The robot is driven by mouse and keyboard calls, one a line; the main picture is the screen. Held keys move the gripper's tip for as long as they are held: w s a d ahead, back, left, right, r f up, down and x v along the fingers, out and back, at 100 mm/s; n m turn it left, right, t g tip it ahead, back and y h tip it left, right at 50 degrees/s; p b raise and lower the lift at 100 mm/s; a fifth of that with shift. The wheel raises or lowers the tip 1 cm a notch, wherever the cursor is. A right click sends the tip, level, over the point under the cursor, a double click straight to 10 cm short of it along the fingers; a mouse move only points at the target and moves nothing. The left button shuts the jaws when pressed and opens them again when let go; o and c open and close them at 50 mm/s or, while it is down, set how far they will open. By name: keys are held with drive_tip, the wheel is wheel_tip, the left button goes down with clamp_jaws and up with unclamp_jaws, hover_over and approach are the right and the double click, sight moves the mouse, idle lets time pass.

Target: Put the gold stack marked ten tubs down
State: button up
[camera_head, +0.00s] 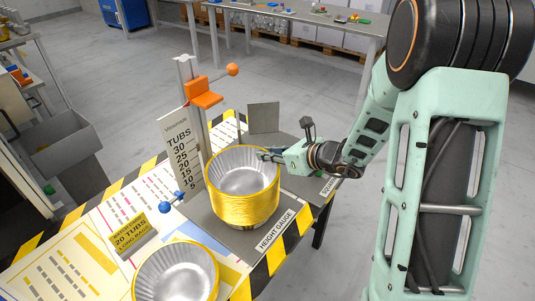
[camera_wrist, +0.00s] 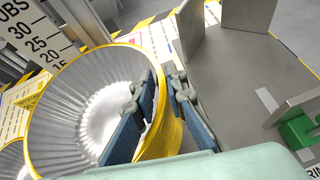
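A tall stack of gold-rimmed silver tubs (camera_head: 248,206) is upright over the grey height gauge plate (camera_head: 215,222), in front of the TUBS scale. I cannot tell whether its base touches the plate. My gripper (camera_head: 262,157) reaches in from the right at its rim. In the wrist view, the stack's rim (camera_wrist: 164,85) passes between my fingers (camera_wrist: 159,75), one inside and one outside, close against the wall. A second gold stack (camera_head: 178,275) is at the front. No ten-tub mark is readable on either stack.
The gauge post carries an orange slider (camera_head: 204,92) behind the stack. The TUBS scale (camera_head: 184,155) stands left of it. A 20 TUBS sign (camera_head: 133,238) and blue knob (camera_head: 165,207) are at left. A grey upright plate (camera_head: 264,117) stands behind, at right.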

drive_tip(key=shift+o, duration=1.4)
drive_tip(key=shift+r, duration=0.1)
drive_tip(key=shift+r+p, duration=0.6)
drive_tip(key=shift+p, duration=0.15)
drive_tip(key=p+v, duration=0.1)
drive_tip(key=v, duration=1.1)
drive_tip(key=shift+f+p, duration=0.3)
drive_tip(key=shift+p, duration=0.1)
